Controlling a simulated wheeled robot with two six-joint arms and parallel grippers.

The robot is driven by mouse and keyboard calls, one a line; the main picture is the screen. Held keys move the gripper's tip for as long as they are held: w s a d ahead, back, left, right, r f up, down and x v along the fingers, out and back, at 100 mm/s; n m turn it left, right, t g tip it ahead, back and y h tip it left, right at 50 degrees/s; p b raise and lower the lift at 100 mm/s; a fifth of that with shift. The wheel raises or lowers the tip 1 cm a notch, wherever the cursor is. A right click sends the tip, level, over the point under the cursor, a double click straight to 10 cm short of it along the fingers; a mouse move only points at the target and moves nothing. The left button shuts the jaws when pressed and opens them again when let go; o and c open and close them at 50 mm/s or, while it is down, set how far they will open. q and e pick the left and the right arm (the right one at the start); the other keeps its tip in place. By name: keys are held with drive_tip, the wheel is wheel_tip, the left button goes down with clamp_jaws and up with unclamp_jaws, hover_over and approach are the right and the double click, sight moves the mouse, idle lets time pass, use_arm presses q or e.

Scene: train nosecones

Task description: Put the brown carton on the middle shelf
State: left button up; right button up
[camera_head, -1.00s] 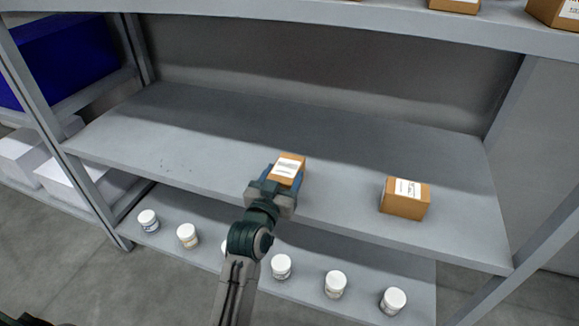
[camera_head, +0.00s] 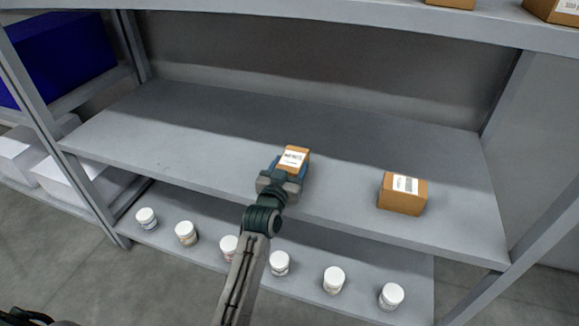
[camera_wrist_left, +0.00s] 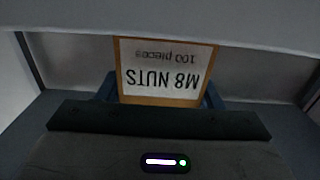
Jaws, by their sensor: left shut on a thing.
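My left gripper (camera_head: 284,176) is shut on a brown carton (camera_head: 294,159) with a white label, over the front half of the middle shelf (camera_head: 170,135). In the left wrist view the carton (camera_wrist_left: 165,73) sits between the blue fingers, and its label reads "M8 NUTS, 100 pieces" upside down. I cannot tell whether the carton's underside touches the shelf. A second brown carton (camera_head: 403,194) with a white label stands on the same shelf to the right, apart from the held one. My right gripper is not in view.
Several white-lidded jars (camera_head: 280,263) stand in a row on the lower shelf. The upper shelf (camera_head: 330,22) holds brown cartons (camera_head: 556,10) at its right. A blue bin (camera_head: 62,58) is at the far left. The middle shelf is clear left of the held carton.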

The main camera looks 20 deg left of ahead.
use_arm(q)
drive_tip(key=o, duration=1.3)
drive_tip(key=shift+f, duration=0.1)
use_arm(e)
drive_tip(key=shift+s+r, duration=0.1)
use_arm(q)
drive_tip(key=shift+s, duration=0.15)
drive_tip(key=s, duration=0.4)
drive_tip(key=shift+s, duration=0.15)
drive_tip(key=s+a+f+g, duration=0.3)
drive_tip(key=s+f+g, duration=0.2)
drive_tip(key=s, duration=0.6)
drive_tip(key=s+a+f+g+y, duration=0.1)
drive_tip(key=s+f+g, duration=0.4)
drive_tip(key=s+f, duration=0.5)
drive_tip(key=s+a+f+g, duration=0.4)
drive_tip(key=s+f, duration=0.3)
drive_tip(key=s, duration=0.6)
drive_tip(key=shift+s+a+f+g, duration=0.15)
drive_tip(key=shift+a+f+g, duration=0.2)
drive_tip(key=shift+g, duration=0.15)
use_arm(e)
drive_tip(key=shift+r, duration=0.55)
